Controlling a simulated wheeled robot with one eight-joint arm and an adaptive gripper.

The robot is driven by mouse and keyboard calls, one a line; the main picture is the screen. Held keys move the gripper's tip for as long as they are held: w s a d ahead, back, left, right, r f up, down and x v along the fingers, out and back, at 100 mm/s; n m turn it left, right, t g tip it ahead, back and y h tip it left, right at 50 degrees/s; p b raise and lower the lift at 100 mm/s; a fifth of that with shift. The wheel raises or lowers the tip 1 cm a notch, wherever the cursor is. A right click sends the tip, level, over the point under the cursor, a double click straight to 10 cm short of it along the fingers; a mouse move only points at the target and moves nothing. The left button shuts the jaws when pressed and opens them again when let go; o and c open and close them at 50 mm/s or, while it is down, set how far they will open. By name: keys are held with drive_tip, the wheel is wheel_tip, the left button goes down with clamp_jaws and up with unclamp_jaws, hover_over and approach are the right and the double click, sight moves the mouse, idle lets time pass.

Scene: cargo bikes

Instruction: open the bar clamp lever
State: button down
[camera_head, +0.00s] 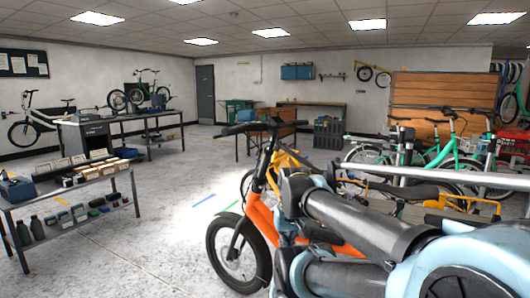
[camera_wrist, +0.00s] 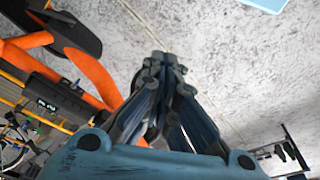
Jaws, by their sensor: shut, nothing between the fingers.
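I cannot make out the bar clamp lever in either view. An orange cargo bike (camera_head: 262,218) stands close in front of me in the head view, with its front wheel (camera_head: 238,254) on the floor and black handlebars (camera_head: 258,127) above. My arm hides much of its rear. In the wrist view, orange bike tubes (camera_wrist: 95,78) and a black part with small light markings (camera_wrist: 47,104) lie to the left. My gripper (camera_wrist: 164,58) is shut and empty, with floor behind its fingertips. It appears to the right of the orange tubes, apart from them.
A workbench (camera_head: 70,190) with boxes and bottles stands at the left. Several bikes, one with a green frame (camera_head: 450,150), stand at the right near a wooden panel (camera_head: 450,97). The floor (camera_head: 170,215) between the left bench and the orange bike is open.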

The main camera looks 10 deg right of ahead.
drive_tip(key=w+a+r+m+t+y, duration=0.1)
drive_tip(key=w+r+y, duration=0.3)
drive_tip(key=w+r, duration=0.55)
drive_tip(key=w+a+r+t+y, duration=0.15)
drive_tip(key=w+r+y, duration=0.35)
drive_tip(key=w, duration=0.8)
drive_tip(key=w+d+r+t+y, duration=0.2)
drive_tip(key=w+d+r, duration=0.3)
drive_tip(key=w+d, duration=0.35)
drive_tip(key=w+d+r+t+y, duration=0.2)
drive_tip(key=w+d+r, duration=0.2)
drive_tip(key=w+d, duration=0.45)
drive_tip(key=s+a+x, duration=0.1)
drive_tip(key=s+x, duration=0.1)
drive_tip(key=x, duration=1.2)
drive_tip(key=shift+w+a+f, duration=0.15)
drive_tip(key=shift+a+f, duration=0.05)
drive_tip(key=shift+a, duration=0.2)
